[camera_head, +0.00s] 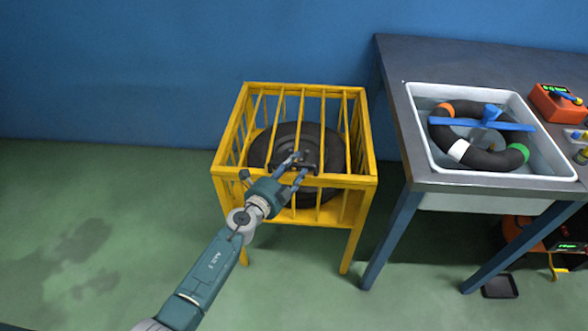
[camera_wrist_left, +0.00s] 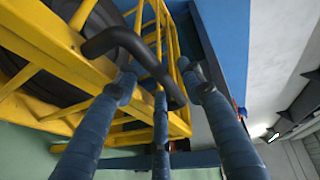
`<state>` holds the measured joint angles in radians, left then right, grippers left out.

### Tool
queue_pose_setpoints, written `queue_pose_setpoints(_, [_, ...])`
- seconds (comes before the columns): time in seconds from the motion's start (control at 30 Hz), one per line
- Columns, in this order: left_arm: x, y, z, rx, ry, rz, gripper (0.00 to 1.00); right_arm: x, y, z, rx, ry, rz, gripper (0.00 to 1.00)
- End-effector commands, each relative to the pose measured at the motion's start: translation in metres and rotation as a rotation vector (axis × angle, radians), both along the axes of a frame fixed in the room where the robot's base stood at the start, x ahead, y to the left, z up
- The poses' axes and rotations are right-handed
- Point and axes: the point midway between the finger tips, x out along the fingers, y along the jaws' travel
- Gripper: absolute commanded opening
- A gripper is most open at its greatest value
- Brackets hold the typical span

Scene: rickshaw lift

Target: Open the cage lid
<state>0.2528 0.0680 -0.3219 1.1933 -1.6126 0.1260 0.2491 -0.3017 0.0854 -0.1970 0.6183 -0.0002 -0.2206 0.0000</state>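The yellow barred cage (camera_head: 361,181) stands on legs by the blue wall, and its barred top lid (camera_head: 303,100) lies flat and closed. A black handle (camera_head: 312,168) sits at the lid's front edge. My left gripper (camera_head: 294,170) is at this handle, with its blue fingers spread. In the left wrist view, the bent dark handle (camera_wrist_left: 143,56) crosses in front of the spread fingers (camera_wrist_left: 160,82); I cannot tell whether they touch it. A black tire (camera_head: 262,150) lies inside the cage, partly hidden by bars and my gripper. My right gripper is not in view.
A grey table (camera_head: 420,60) stands close to the cage's right side. It holds a white tub (camera_head: 411,104) with a dark ring in it and an orange device (camera_head: 552,103). Another orange device (camera_head: 540,240) is under the table. The green floor left of the cage is clear.

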Motion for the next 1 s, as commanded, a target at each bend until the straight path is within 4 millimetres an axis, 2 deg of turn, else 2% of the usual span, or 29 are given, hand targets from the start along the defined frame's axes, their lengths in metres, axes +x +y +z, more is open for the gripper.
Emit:
queue_pose_setpoints(0.17, [0.006,-0.003,-0.001,-0.001,0.001,0.000,0.39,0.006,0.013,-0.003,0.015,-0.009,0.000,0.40])
queue_pose_setpoints(0.37, [0.006,-0.003,-0.001,-0.001,0.000,0.000,0.39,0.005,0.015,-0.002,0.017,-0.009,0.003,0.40])
queue_pose_setpoints(0.57, [0.006,-0.003,-0.001,0.000,0.000,0.000,0.01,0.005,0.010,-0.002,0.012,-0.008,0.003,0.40])
queue_pose_setpoints(0.6, [0.006,-0.003,-0.001,-0.001,0.000,0.000,0.00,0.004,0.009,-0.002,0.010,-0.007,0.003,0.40])
queue_pose_setpoints(0.83, [0.006,-0.003,0.001,-0.001,0.000,0.000,0.00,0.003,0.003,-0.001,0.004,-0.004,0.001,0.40])
queue_pose_setpoints(1.0, [0.008,-0.003,0.018,0.000,-0.001,0.000,0.00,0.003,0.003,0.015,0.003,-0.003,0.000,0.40])
